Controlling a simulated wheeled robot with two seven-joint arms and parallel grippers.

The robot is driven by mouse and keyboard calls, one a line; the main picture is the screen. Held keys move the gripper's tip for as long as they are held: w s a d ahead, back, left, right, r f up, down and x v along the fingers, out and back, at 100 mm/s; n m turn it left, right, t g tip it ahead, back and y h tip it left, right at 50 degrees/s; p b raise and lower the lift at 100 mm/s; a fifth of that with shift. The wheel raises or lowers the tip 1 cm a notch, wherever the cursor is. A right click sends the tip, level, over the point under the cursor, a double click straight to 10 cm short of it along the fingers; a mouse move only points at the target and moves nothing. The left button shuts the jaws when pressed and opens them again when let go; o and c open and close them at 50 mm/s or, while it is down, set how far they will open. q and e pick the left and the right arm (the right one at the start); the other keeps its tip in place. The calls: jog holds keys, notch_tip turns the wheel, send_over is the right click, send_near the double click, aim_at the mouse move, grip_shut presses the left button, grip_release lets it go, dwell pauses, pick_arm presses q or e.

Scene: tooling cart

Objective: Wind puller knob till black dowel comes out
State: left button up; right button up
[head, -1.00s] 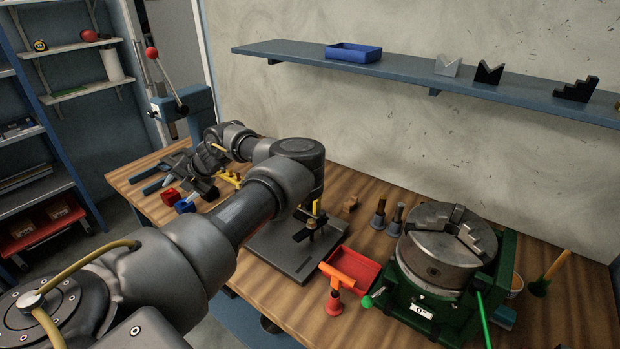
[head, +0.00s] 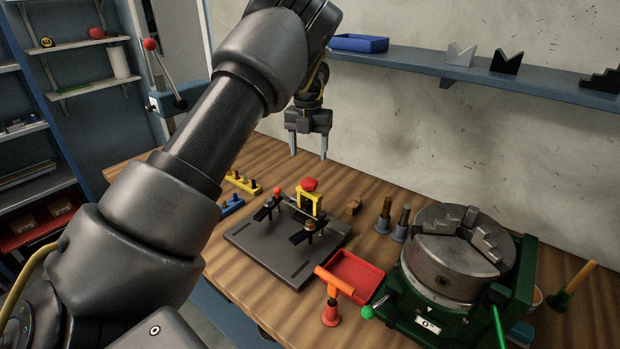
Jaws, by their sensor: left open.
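A yellow puller frame (head: 314,205) with a red knob (head: 309,184) on top stands on the dark grey fixture plate (head: 270,254), between black clamps. I cannot make out the black dowel; the area inside the yellow frame is dark and small. My left gripper (head: 309,155) is open and empty, fingers pointing down. It hangs in the air above and behind the puller, apart from it, in front of the wall. My right gripper is not in view.
A red tray (head: 357,272) and an orange T-handled tool (head: 333,291) are right of the plate. A green-based chuck (head: 452,262) fills the table's right. A wall shelf (head: 420,70) runs behind. A yellow pin rack (head: 243,182) lies left.

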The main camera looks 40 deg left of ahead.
aim_at(309, 181)
pick_arm(q)
notch_tip(309, 181, down, 9)
jog(key=shift+f+p, duration=0.1)
jog(key=shift+p, duration=0.7)
jog(key=c, duration=1)
